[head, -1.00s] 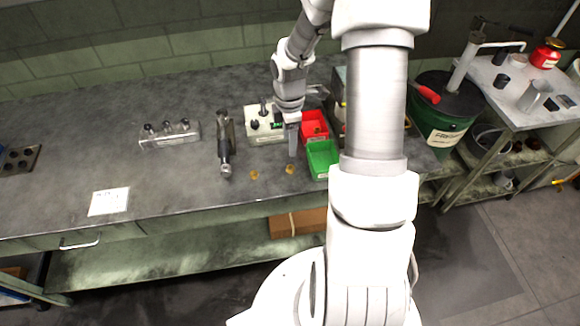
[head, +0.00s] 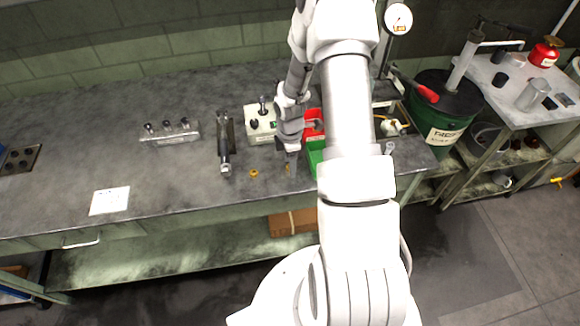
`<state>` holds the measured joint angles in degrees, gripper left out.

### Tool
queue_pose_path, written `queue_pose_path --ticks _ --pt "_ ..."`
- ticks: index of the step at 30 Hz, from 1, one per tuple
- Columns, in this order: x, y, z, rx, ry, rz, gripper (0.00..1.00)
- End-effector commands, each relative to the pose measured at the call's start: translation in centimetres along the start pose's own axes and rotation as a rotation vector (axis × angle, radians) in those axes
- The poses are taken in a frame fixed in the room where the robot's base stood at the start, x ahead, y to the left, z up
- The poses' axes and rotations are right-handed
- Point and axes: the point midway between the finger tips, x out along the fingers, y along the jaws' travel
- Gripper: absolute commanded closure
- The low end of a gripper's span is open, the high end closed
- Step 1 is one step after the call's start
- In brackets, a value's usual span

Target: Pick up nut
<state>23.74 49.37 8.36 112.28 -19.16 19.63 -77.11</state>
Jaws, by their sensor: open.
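Two small brass-coloured nuts lie on the grey workbench. One nut (head: 254,173) is in the open, to the left of my gripper. The other nut (head: 288,168) is directly below my gripper and partly hidden by it. My gripper (head: 291,161) points down over the front part of the bench, beside the green bin. It is open, with its fingers at or just above the second nut; the exact gap is too small to tell.
A green bin (head: 315,155) and a red bin (head: 313,117) stand just right of my gripper, partly covered by my arm. A dark tool (head: 225,145) and a white control box (head: 259,125) stand to the left. The bench front left holds a paper sheet (head: 109,201).

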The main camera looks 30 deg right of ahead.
Motion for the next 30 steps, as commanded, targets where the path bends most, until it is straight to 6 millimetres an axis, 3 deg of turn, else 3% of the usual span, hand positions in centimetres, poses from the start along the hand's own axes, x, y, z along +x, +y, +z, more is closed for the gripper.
queue_pose_path --ticks 6,17,30 --pt "0.06 0.01 0.01 0.0 0.0 0.0 0.35" --pt "0.04 -0.01 0.0 0.0 0.0 0.0 1.0" --pt "-0.13 0.01 0.0 0.0 0.0 0.0 1.0"
